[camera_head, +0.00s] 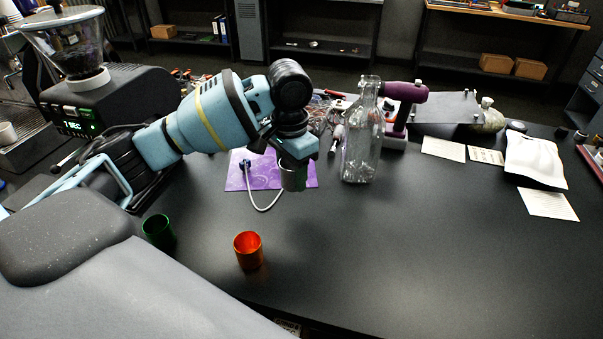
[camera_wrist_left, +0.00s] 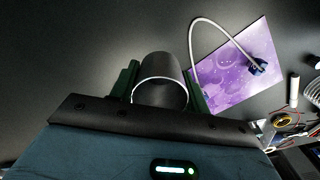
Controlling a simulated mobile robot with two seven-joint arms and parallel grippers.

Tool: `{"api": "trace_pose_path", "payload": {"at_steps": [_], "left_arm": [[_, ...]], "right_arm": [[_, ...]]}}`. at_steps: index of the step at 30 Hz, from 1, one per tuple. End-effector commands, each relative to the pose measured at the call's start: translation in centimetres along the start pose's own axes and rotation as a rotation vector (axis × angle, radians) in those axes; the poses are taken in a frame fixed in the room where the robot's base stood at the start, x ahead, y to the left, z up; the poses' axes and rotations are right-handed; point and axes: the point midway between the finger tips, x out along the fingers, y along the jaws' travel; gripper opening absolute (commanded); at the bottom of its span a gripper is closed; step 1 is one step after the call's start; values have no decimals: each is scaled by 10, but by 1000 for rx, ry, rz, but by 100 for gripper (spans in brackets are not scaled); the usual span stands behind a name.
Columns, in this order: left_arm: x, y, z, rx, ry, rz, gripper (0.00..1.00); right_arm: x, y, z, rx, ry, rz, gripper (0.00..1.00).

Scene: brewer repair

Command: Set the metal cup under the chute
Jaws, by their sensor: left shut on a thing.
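The metal cup (camera_head: 292,180) is a grey cylinder held between the fingers of my left gripper (camera_head: 294,163), above the dark table near the middle of the head view. In the left wrist view the cup (camera_wrist_left: 160,72) sits between the two green fingers of the left gripper (camera_wrist_left: 161,85), its round rim facing the camera. A black grinder (camera_head: 110,100) with a clear hopper and a green-lit display stands at the left. I cannot make out its chute; my left arm covers part of that area. My right gripper is not in view.
An orange cup (camera_head: 249,250) and a green cup (camera_head: 158,231) stand on the table near its front. A purple mat (camera_head: 240,177) with a white cable lies behind the held cup. A glass bottle (camera_head: 360,140) stands to the right. The table's right-centre is clear.

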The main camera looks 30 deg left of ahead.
Motion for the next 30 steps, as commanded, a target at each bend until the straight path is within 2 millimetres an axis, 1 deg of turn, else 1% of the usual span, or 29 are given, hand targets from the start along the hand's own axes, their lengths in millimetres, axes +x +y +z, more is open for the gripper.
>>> {"api": "trace_pose_path", "payload": {"at_steps": [1, 3, 6, 14, 21, 24, 30], "left_arm": [[12, 0, 1, 0, -6, 2, 23], [23, 0, 1, 0, -7, 2, 23], [34, 0, 1, -1, -5, 1, 23], [41, 0, 0, 0, -2, 0, 23], [77, -1, 1, 0, -6, 0, 23], [86, -1, 1, -1, -3, 1, 23], [88, -1, 0, 0, 0, -1, 23]], "right_arm": [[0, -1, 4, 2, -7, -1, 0], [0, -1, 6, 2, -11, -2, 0], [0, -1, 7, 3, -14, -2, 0], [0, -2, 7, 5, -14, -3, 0], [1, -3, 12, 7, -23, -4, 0], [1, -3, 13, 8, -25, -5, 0], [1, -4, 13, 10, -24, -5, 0]]}}
